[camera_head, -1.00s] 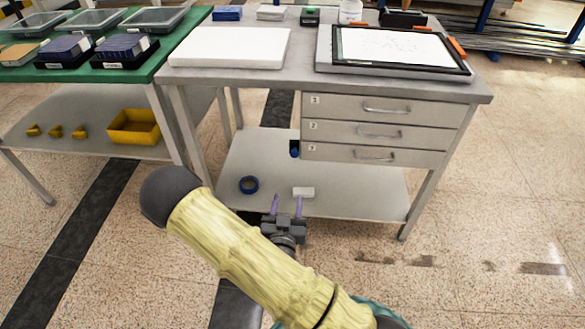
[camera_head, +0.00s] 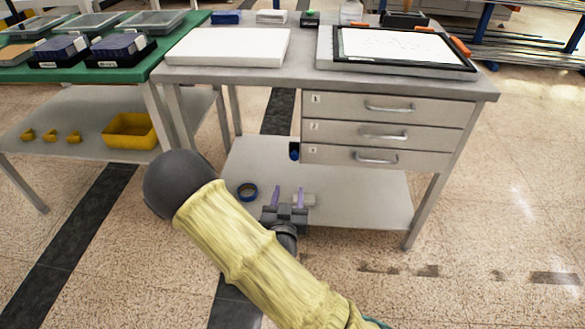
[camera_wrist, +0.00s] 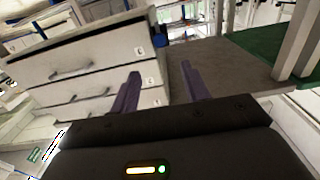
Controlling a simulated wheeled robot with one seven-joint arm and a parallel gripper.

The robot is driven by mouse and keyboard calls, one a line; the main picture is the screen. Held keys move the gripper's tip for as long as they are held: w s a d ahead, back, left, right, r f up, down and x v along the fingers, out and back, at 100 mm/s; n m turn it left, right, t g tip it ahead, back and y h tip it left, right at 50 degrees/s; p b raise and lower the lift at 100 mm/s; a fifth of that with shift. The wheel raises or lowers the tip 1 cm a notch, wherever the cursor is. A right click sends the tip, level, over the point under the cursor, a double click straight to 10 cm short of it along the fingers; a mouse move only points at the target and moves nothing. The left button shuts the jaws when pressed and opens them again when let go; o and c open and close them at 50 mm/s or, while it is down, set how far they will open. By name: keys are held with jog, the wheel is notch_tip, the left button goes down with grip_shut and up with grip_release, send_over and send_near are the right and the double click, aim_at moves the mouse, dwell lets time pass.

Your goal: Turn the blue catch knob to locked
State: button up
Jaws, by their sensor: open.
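The blue catch knob (camera_head: 294,151) sits on a dark plate on the left side of the drawer unit (camera_head: 383,131), level with the lowest drawers. In the wrist view a small blue part (camera_wrist: 158,40) shows at the edge of the drawer unit, beyond the fingertips. My gripper (camera_head: 288,196) is open and empty, its two purple fingers apart. It is in front of the lower shelf, below the knob in the head view and apart from it. The wrist view shows both fingers (camera_wrist: 160,82) with a clear gap between them. The knob's turn position is too small to tell.
The worktop (camera_head: 240,75) hangs above. A green table (camera_head: 130,73) with a yellow bin (camera_head: 129,131) stands left.

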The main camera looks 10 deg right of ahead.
aim_at(294, 157)
jog(key=b+x, duration=0.4)
jog(key=x, duration=0.9)
jog(key=shift+w+d, duration=0.1)
jog(key=shift+w, duration=0.1)
jog(key=c, duration=1)
